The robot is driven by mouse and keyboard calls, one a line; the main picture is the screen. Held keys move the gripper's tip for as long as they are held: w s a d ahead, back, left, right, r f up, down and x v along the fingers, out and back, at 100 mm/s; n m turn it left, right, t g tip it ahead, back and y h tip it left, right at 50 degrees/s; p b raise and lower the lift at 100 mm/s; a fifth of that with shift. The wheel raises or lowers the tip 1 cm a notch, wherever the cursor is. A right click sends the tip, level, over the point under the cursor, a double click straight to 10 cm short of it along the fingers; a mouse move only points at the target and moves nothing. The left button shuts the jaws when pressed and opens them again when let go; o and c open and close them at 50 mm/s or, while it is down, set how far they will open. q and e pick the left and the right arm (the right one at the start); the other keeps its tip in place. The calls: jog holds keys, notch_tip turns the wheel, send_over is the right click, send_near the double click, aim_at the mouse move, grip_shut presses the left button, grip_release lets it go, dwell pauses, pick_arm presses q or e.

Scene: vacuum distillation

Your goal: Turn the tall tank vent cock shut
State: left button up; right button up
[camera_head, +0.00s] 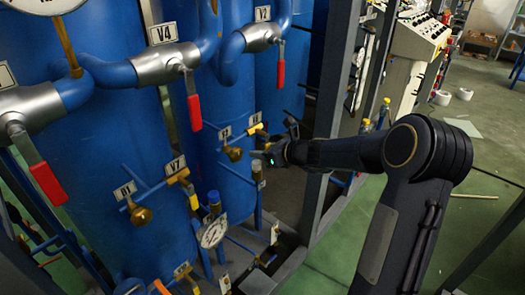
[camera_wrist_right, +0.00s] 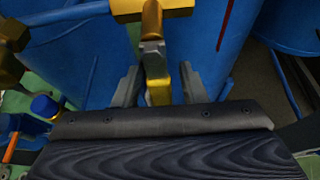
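A small brass cock with a yellow handle (camera_head: 260,131) sits on a blue tank, left of my right gripper, in the head view. I take it to be the tall tank vent cock; its tag is too small to read surely. In the right wrist view, its brass body (camera_wrist_right: 152,18) is at the top, with a grey and yellow handle (camera_wrist_right: 155,58) hanging down. My right gripper (camera_head: 273,142) is open, and its two fingers (camera_wrist_right: 159,84) stand on either side of the handle, apart from it as far as I can see. My left gripper is not in view.
Blue tanks (camera_head: 85,130) fill the left. Red-handled valves (camera_head: 195,112) hang from upper pipes. A brass cock tagged V7 (camera_head: 178,177), a round gauge (camera_head: 213,233) and thin blue pipes lie below left. A dark frame post (camera_head: 335,85) stands close behind my right arm.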

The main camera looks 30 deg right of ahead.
jog(key=v, duration=0.7)
jog(key=shift+s+r, duration=0.2)
jog(key=shift+s, duration=0.1)
jog(key=s+a+r+n+g+y, duration=0.25)
jog(key=s+a+n+g, duration=0.25)
jog(key=s+a+n, duration=1.1)
jog(key=s+f+n+g+h, duration=0.1)
jog(key=s+f+n+h, duration=0.1)
jog(key=s+n, duration=0.5)
jog(key=s+d+f+n+g+h, duration=0.1)
jog(key=s+f+n+h, duration=0.1)
jog(key=s+n, duration=0.5)
jog(key=shift+s+d+f, duration=0.25)
jog(key=shift+d+f, duration=0.05)
jog(key=shift+f, duration=0.55)
